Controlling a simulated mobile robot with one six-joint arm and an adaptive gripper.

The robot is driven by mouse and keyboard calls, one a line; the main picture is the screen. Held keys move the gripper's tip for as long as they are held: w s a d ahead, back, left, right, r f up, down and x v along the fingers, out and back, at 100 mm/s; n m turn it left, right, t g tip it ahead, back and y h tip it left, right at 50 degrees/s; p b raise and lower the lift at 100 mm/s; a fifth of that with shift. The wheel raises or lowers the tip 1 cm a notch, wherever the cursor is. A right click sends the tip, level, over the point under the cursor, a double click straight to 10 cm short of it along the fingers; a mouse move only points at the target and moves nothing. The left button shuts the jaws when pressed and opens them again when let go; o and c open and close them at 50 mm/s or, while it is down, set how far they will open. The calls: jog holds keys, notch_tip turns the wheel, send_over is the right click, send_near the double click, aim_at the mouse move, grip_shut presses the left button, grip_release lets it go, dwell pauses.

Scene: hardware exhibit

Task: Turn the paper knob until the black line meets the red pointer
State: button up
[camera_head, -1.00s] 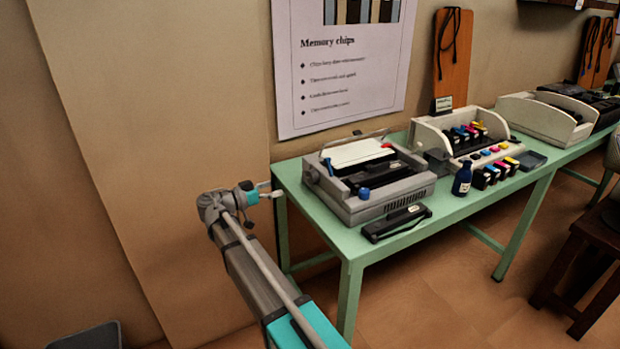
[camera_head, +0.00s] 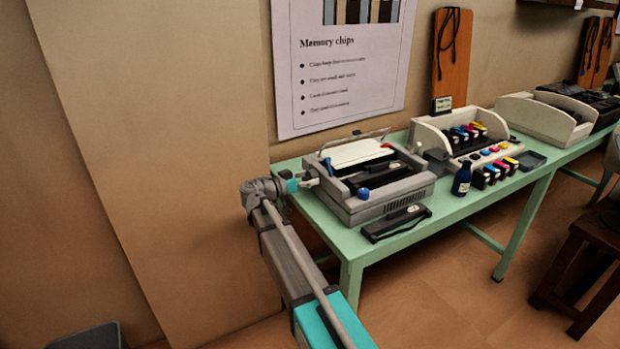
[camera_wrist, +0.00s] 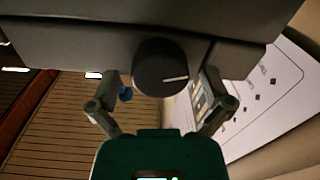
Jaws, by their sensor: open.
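A grey printer (camera_head: 380,205) stands at the left end of the green table. In the wrist view a dark round knob (camera_wrist: 160,66) with a short pale line on its face, toward the lower right, sticks out from the printer's grey side. I see no black line or red pointer. My gripper (camera_wrist: 161,76) is open, one finger on each side of the knob; I cannot tell whether either touches it. In the head view my gripper (camera_head: 311,180) is at the printer's left side, where the knob is hidden.
A loose black part (camera_head: 396,223) lies before the printer on the green table (camera_head: 450,211). A dark blue bottle (camera_head: 462,181) and a white unit with colored cartridges (camera_head: 430,133) stand to the right. The wall and a poster (camera_head: 340,75) are behind.

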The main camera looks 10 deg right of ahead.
jog(key=shift+d, duration=0.1)
jog(key=c, duration=1.1)
jog(key=shift+n, duration=0.3)
jog(key=n, duration=0.3)
jog(key=shift+w+n, duration=0.1)
jog(key=shift+n, duration=0.3)
jog(key=n, duration=1)
jog(key=shift+w+f+n, duration=0.1)
jog(key=shift+n, duration=0.3)
jog(key=n, duration=0.4)
jog(key=shift+n, duration=0.3)
